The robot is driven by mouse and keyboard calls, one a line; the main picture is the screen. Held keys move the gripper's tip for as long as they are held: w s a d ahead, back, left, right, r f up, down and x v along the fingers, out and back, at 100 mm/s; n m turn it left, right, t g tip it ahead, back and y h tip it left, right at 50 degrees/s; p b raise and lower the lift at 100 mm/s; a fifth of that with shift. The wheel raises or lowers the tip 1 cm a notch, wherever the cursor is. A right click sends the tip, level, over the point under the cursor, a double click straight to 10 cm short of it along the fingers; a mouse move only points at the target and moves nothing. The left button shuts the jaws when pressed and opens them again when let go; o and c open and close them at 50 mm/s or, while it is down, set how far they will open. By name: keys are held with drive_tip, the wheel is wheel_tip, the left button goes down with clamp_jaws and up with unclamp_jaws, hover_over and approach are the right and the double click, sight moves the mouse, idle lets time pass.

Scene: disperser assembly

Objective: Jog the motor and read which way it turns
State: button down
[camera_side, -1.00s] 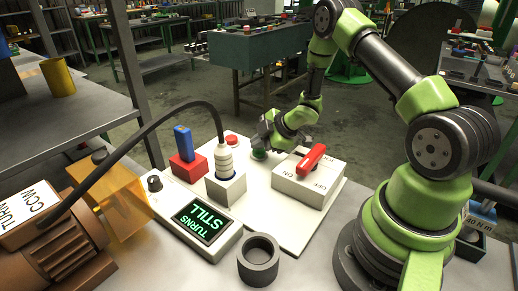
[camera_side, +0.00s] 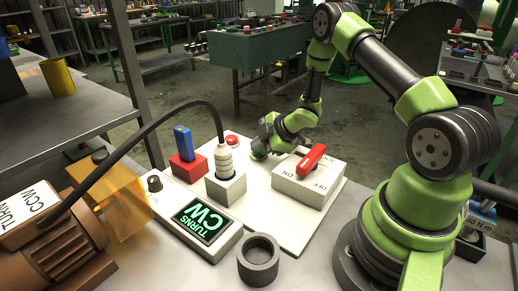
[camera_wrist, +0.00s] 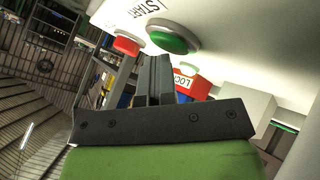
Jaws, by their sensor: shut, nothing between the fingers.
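The motor (camera_side: 62,250) at the left is brown and finned, with a "TURN CCW" label (camera_side: 28,208) on top. The display (camera_side: 202,221) reads "TURNS CW" in green. The green start button (camera_side: 259,155) sits on the white board (camera_side: 300,240), and my gripper (camera_side: 265,140) is right at it. In the wrist view, the shut fingers (camera_wrist: 155,75) point at the green button (camera_wrist: 172,37), and nothing shows between them. I cannot tell whether they touch it. The red button (camera_side: 232,139) is beside it. The red switch handle (camera_side: 311,159) lies on its white ON/OFF box (camera_side: 306,185).
A black cable (camera_side: 150,122) arches from the motor to a white plug (camera_side: 223,158) in a socket block. A red block with a blue key (camera_side: 184,150) stands beside it. An orange see-through guard (camera_side: 118,195) stands by the motor. A dark ring (camera_side: 258,262) lies in front.

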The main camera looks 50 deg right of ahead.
sight(259, 154)
drive_tip(key=shift+r, duration=1.25)
drive_tip(key=shift+r, duration=2.5)
